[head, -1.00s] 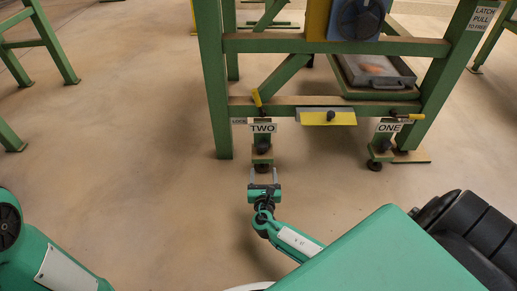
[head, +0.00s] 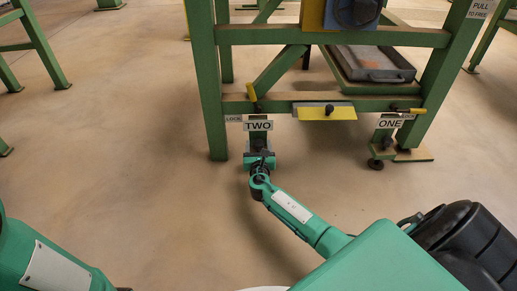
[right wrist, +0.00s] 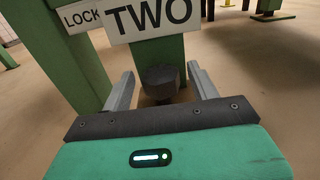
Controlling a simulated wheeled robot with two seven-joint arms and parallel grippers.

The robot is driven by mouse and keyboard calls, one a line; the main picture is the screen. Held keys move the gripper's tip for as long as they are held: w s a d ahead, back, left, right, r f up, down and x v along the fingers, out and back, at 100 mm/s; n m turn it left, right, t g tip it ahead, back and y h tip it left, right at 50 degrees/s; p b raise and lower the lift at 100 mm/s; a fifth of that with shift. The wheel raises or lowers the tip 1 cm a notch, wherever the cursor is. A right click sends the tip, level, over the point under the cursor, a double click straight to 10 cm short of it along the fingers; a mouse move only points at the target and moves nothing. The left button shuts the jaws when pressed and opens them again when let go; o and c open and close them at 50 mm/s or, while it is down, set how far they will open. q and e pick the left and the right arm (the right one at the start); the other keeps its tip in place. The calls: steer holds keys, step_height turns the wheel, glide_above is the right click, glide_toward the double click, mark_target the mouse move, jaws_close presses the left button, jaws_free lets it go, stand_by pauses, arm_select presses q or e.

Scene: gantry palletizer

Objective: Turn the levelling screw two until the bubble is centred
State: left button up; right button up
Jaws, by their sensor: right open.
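Levelling screw two shows in the right wrist view as a dark faceted knob (right wrist: 160,82) below the white TWO label (right wrist: 152,17). In the head view the TWO label (head: 258,125) hangs on the green frame, and my gripper mostly hides the knob. My right gripper (right wrist: 160,76) is open, with one finger on each side of the knob; I cannot tell whether either touches it. It also shows below the label in the head view (head: 259,153). The bubble is not visible in either view. My left gripper is out of view.
A yellow lever (head: 251,92) stands upright near the LOCK label (head: 233,118). A yellow plate (head: 325,113) with a black knob sits on the crossbar. Screw one's foot (head: 376,164) stands at right, with a sideways yellow lever above. Floor around is clear.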

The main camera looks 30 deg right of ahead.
steer(key=c, duration=1)
steer(key=shift+o, duration=0.2)
steer(key=shift+d+r+n+t+y, duration=0.2)
steer(key=shift+n+t+y, duration=0.15)
steer(key=shift+y, duration=0.25)
steer(key=shift+s+f+n+t+y+p, duration=0.1)
steer(key=shift+n+t+y+p, duration=0.2)
steer(key=shift+n+y, duration=0.25)
steer(key=shift+d+n+t+y, duration=0.15)
steer(key=shift+n+t+y, duration=0.3)
steer(key=shift+n+y, duration=0.55)
steer(key=shift+n+y+b, duration=0.3)
steer(key=shift+n+y, duration=0.1)
steer(key=shift+y, duration=0.85)
